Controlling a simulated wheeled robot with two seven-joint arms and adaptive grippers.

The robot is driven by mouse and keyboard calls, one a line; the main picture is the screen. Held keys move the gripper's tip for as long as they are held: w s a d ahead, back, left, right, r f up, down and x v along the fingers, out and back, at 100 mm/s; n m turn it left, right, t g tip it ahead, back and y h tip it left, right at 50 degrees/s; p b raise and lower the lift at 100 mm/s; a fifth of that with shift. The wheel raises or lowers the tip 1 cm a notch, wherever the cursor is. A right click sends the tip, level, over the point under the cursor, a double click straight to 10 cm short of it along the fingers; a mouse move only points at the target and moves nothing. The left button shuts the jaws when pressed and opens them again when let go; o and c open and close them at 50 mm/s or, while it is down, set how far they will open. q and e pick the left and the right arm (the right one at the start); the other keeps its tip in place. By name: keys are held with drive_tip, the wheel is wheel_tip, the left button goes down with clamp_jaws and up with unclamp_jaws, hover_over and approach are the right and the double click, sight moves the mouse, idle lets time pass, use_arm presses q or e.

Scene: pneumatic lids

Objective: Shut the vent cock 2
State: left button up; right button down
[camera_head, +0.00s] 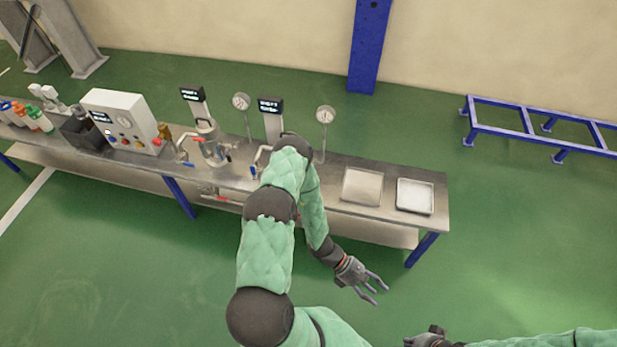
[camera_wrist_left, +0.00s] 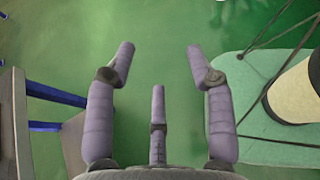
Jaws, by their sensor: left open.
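Two stations with small displays stand on the steel bench. The second station, with its dark display (camera_head: 270,105) and round gauge (camera_head: 325,115), is mostly hidden behind my left arm. A small blue handle (camera_head: 253,172) shows just left of the arm; I cannot tell whether it is vent cock 2 or how it is set. My left gripper (camera_head: 372,289) is open and empty, in front of the bench and apart from it. Its spread fingers show in the left wrist view (camera_wrist_left: 160,65). My right gripper (camera_head: 428,340) is cut off at the bottom edge.
The bench (camera_head: 335,213) also carries a grey control box (camera_head: 122,118), the first station's vessel (camera_head: 212,148), and two trays, one plain (camera_head: 362,187) and one whitish (camera_head: 415,197). A blue frame (camera_head: 540,132) stands at the right. The green floor before the bench is clear.

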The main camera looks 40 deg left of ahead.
use_arm(q)
drive_tip(key=w+a+n+t+y+p, duration=0.2)
drive_tip(key=w+a+n+t+y, duration=0.4)
drive_tip(key=w+a+n+t, duration=0.85)
drive_tip(key=s+a+n+g+y, duration=0.1)
drive_tip(key=s+a+n+y, duration=0.2)
drive_tip(key=a+y, duration=0.8)
drive_tip(key=s+a+n+g+y, duration=0.1)
drive_tip(key=s+a+n+y, duration=0.3)
drive_tip(key=a, duration=1.2)
drive_tip(key=shift+m+y, duration=0.35)
drive_tip(key=shift+y, duration=0.25)
drive_tip(key=x, duration=0.3)
drive_tip(key=b+x, duration=0.1)
drive_tip(key=x, duration=0.5)
drive_tip(key=shift+w+d+f+b, duration=0.15)
drive_tip(key=shift+d+f+b, duration=0.05)
drive_tip(key=shift+f+b, duration=0.1)
drive_tip(key=shift+x, duration=0.85)
drive_tip(key=shift+r, duration=0.1)
